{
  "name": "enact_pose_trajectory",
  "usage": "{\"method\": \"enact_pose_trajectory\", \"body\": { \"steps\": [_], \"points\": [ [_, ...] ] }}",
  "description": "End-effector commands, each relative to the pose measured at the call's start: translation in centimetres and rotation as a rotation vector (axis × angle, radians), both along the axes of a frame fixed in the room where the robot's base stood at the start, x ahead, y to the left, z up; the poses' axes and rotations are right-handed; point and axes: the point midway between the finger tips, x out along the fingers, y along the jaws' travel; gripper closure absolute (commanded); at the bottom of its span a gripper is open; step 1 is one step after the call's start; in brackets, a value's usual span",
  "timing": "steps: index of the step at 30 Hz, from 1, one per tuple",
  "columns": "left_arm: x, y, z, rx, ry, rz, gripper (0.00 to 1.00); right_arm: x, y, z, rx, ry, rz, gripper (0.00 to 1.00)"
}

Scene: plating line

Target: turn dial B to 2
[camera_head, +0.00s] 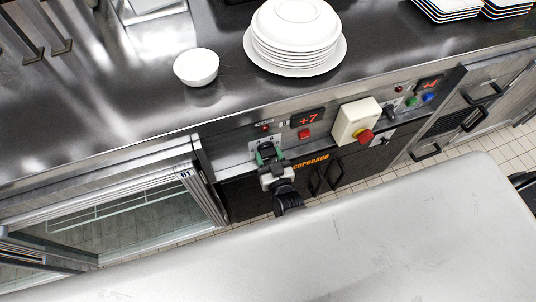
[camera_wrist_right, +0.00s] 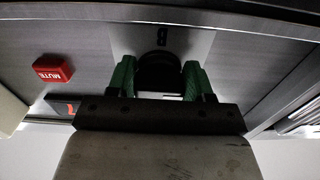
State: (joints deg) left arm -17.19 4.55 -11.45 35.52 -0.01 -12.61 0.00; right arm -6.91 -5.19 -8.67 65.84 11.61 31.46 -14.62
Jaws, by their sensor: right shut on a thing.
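My right gripper (camera_head: 266,155) is at the front panel of the steel counter, left of the red "+7" display (camera_head: 308,119). In the wrist view the green fingers of my right gripper (camera_wrist_right: 158,82) are shut on a black dial (camera_wrist_right: 158,64), one finger on each side. The dial sits on a pale plate (camera_wrist_right: 200,40) with a small dark mark beyond the knob. A second dark dial (camera_head: 391,109) is further right, near a "+4" display (camera_head: 429,84). My left gripper is not in view.
A red mute button (camera_wrist_right: 53,69) is beside the held dial. A pale box with a red knob (camera_head: 365,136) sticks out to its right. A white bowl (camera_head: 196,67) and stacked plates (camera_head: 296,35) stand on the counter. A pale worktop (camera_head: 350,245) is in front.

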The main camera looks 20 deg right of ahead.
Motion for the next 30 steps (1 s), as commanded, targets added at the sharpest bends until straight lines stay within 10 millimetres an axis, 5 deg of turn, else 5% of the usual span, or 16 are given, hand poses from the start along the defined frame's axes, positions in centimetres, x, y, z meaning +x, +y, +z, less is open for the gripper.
{"method": "enact_pose_trajectory", "body": {
  "steps": [18,19,23,30],
  "points": [
    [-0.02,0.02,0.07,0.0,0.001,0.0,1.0,-0.07,0.01,-0.16,-0.045,0.002,0.002,0.73],
    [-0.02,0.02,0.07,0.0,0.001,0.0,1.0,-0.07,0.0,-0.15,-0.045,0.002,0.002,0.46],
    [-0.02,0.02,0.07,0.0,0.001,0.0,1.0,-0.06,-0.02,-0.12,-0.044,0.001,0.001,0.26],
    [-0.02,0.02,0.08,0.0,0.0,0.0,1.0,-0.03,-0.04,-0.05,-0.042,0.0,0.0,0.23]
  ]
}}
